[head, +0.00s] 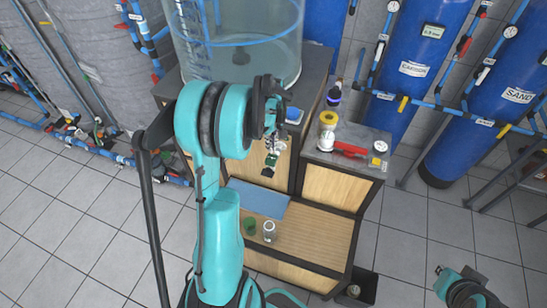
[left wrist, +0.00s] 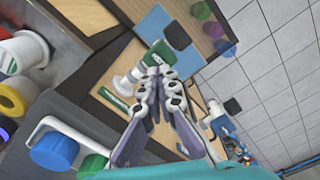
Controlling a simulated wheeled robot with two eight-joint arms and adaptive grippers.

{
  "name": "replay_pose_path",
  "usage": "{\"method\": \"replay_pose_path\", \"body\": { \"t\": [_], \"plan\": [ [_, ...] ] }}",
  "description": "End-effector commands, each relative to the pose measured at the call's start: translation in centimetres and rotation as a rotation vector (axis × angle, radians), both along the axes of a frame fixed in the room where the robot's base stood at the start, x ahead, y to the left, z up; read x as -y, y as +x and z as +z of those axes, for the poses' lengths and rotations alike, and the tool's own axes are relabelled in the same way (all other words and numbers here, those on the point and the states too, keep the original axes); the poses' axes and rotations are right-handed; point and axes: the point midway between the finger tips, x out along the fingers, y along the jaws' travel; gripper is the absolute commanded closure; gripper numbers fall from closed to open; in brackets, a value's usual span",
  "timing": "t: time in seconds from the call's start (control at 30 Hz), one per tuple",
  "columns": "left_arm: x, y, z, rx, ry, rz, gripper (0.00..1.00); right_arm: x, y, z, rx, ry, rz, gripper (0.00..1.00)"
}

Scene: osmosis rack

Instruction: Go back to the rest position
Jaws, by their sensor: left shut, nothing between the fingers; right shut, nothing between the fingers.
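My left arm rises through the middle of the head view. Its gripper (head: 272,138) points down in front of the wooden cabinet beneath the water tank (head: 238,50). In the left wrist view the fingers (left wrist: 162,72) are closed together and hold nothing. A green valve with a dark handle (left wrist: 163,56) and a white pipe lies just beyond the fingertips; I cannot tell whether they touch it. A teal part of my right arm shows at the lower right of the head view, but its fingers do not show.
A grey-topped cabinet (head: 337,168) to the right holds a yellow-topped container (head: 328,119) and a red item (head: 351,149). A blue mat (head: 258,200) and a small jar (head: 269,231) are on the low wooden platform. Blue filter tanks (head: 408,60) stand behind.

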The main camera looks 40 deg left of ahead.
Motion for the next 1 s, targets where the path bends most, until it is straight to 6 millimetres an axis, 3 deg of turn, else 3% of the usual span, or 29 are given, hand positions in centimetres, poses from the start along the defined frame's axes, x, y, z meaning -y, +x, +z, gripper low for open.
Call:
{"method": "replay_pose_path", "body": {
  "t": [0.07, 0.63, 0.77, 1.0],
  "plan": [
    [0.0, 0.0, 1.4, 0.0, 0.0, 0.0, 1.0, 0.0, 0.0, 1.0, 0.0, 0.0, 0.0, 1.0],
    [0.6, -0.1, 1.3, 0.009, 0.005, -0.025, 1.0, 0.0, 0.0, 0.3, 0.0, 0.0, 0.0, 1.0],
    [3.1, -0.5, 2.3, 0.053, 0.028, -0.138, 1.0, 0.0, 0.0, -1.3, 0.0, 0.0, 0.0, 1.0],
    [10.8, -3.3, 4.3, 0.201, 0.122, -0.508, 1.0, 0.0, 0.0, -5.4, 0.0, 0.0, 0.0, 1.0]
  ]
}}
